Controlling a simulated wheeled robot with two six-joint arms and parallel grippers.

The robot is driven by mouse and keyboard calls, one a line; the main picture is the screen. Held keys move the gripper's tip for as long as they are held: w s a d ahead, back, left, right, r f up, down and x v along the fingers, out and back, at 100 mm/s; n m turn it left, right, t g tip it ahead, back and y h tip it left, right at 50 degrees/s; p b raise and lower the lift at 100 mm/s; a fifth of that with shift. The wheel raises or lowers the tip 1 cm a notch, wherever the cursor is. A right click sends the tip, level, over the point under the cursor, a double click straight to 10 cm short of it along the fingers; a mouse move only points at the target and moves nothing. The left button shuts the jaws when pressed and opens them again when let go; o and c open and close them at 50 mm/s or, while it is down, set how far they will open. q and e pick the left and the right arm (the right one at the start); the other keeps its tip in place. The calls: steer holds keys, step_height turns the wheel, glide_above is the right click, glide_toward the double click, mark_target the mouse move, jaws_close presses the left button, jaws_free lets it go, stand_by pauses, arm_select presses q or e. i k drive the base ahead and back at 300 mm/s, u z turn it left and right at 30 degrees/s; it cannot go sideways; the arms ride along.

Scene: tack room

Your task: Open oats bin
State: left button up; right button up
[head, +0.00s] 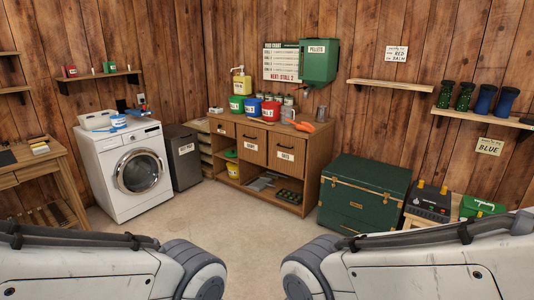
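The oats bin (287,167) is the right-hand wooden front in the feed cabinet (307,180), below the countertop against the back wall. It carries a white label that appears to read OATS and a dark handle above the label. Its front looks flush with the cabinet, so it appears closed. A similar labelled bin front (253,134) sits directly left of it. Both my arms cross the bottom of the head view, far in front of the cabinet. Neither gripper shows in this view.
A green trunk (362,190) stands right of the cabinet. A dark lidded bin (184,165) and a white washing machine (131,172) stand to its left. Coloured tubs (253,106) and an orange scoop (301,125) are on the countertop. The floor (235,220) before the cabinet is clear.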

mark_target(288, 154)
steer(key=u, duration=0.6)
steer(key=i, duration=1.5)
steer(key=u, duration=0.55)
steer(key=i, duration=1.65)
steer(key=z, duration=1.1)
steer(key=i, duration=1.35)
steer(key=z, duration=1.25)
